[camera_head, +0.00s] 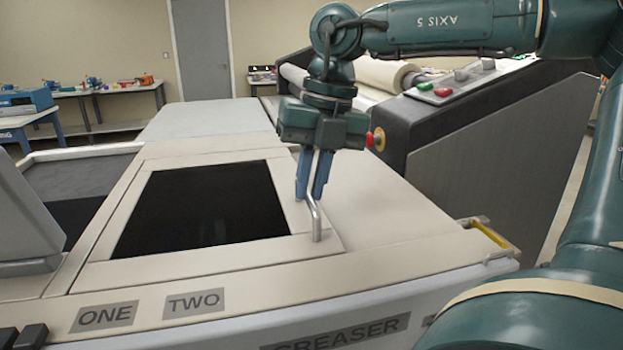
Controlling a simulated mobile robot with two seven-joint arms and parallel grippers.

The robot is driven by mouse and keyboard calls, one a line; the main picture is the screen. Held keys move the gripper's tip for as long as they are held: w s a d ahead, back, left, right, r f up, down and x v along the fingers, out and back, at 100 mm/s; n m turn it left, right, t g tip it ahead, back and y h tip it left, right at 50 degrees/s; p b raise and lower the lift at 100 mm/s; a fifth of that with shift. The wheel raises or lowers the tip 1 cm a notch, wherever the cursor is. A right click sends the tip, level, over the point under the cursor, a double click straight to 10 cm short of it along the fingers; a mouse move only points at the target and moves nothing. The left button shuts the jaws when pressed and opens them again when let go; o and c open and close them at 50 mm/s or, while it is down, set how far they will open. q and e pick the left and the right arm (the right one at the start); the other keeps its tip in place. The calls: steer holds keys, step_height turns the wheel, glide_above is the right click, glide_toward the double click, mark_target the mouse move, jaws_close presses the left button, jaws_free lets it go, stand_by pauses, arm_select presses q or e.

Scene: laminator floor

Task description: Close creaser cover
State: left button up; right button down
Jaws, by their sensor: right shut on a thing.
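The creaser (400,230) is a large pale machine with a "CREASER" label (345,332) on its front edge. Its cover (200,210) is a pale frame around a dark window and appears to lie flat, level with the machine's top. A bent metal handle (315,218) stands at the cover's right side. My right gripper (312,190) points down from above and is shut on the handle. Its blue fingers hide the handle's upper part. My left gripper is not in view.
Labels "ONE" (104,316) and "TWO" (194,303) are on the front edge. A tilted grey panel (22,225) stands at the left. A laminator with rolls (375,75) and buttons (443,92) stands behind at the right. A yellow bar (490,234) is at the right corner.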

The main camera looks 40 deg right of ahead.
steer(key=shift+w+a+r, duration=0.1)
steer(key=c, duration=1.5)
jaws_free()
steer(key=shift+w+a, duration=0.1)
steer(key=shift+a, duration=0.05)
steer(key=r, duration=0.4)
steer(key=s+d+r, duration=0.1)
steer(key=r, duration=0.3)
steer(key=d+r, duration=0.1)
steer(key=r, duration=0.4)
steer(key=shift+s+d, duration=0.2)
steer(key=shift+d, duration=0.05)
steer(key=shift+f, duration=0.1)
